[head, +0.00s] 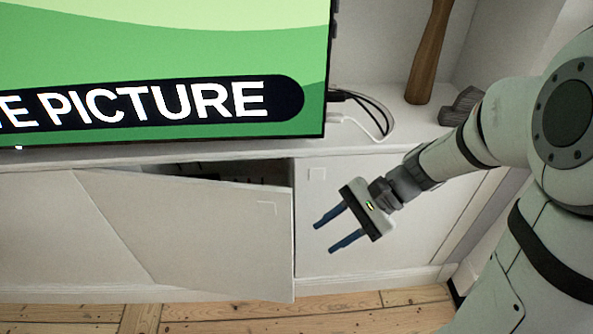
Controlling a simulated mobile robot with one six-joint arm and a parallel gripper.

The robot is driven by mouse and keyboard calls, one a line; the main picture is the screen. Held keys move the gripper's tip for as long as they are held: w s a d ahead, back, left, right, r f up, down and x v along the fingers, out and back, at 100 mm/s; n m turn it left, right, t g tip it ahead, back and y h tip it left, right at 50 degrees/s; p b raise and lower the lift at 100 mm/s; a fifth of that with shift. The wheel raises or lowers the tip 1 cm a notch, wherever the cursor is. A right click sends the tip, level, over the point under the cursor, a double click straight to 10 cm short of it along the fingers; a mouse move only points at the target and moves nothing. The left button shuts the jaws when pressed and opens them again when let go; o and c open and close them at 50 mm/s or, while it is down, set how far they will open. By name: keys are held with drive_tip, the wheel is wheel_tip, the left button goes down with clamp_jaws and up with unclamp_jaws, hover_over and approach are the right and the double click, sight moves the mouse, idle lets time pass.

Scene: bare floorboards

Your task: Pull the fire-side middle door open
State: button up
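The middle door (205,226) of the low white cabinet stands partly open. Its right edge is swung out from the cabinet front, and a dark gap (240,171) shows above it. The inside of the cabinet is mostly hidden.
A closed right door (340,250) is behind my gripper, with another door (50,225) at left. A large screen (170,60) stands on the cabinet top, with cables (365,115) beside it. A wooden object (430,55) stands further right. Bare floorboards (300,317) run along the front.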

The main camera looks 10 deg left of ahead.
drive_tip(key=w+a+f+m+y+b, duration=0.4)
drive_tip(key=f, duration=0.3)
drive_tip(key=m+t+y+b, duration=0.4)
drive_tip(key=m+y, duration=0.1)
drive_tip(key=m, duration=0.1)
approach(280, 215)
drive_tip(key=w+a+f, duration=0.1)
drive_tip(key=a, duration=0.2)
drive_tip(key=shift+s+a+r+b, duration=0.1)
drive_tip(key=shift+a+b, duration=0.25)
drive_tip(key=shift+a, duration=3.3)
drive_tip(key=shift+c, duration=0.6)
clamp_jaws()
drive_tip(key=shift+d, duration=0.1)
